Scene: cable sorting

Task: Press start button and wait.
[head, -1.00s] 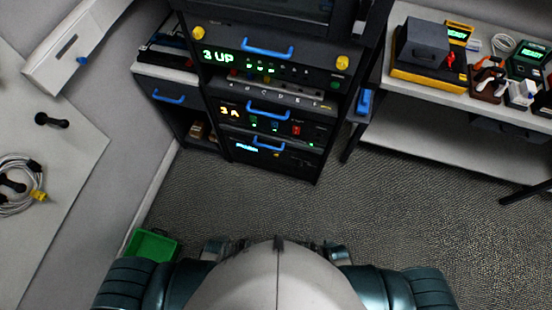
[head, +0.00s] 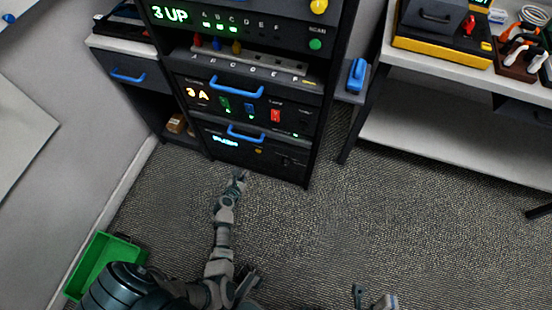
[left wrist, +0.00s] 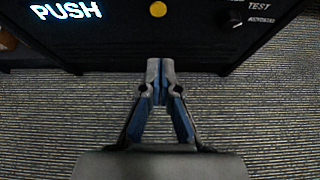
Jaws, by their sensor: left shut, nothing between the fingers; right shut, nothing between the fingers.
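The dark rack's lowest panel (head: 280,161) has a lit display (head: 225,141) that reads PUSH in the left wrist view (left wrist: 66,11). A small round yellow button (left wrist: 158,9) sits right of that display; it also shows in the head view (head: 258,150). No label reading start is legible. My left gripper (head: 240,174) is shut and empty, in front of and below this panel. In the left wrist view its fingertips (left wrist: 160,62) meet below the yellow button, apart from it. My right gripper (head: 358,290) is low at the bottom edge, shut and empty.
Higher rack panels show 3 UP (head: 170,14) and 3 A (head: 197,95), with blue handles (head: 245,134) and a green button (head: 316,44). A green bin (head: 104,262) lies at lower left. A bench (head: 450,125) stands right. Carpet between is clear.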

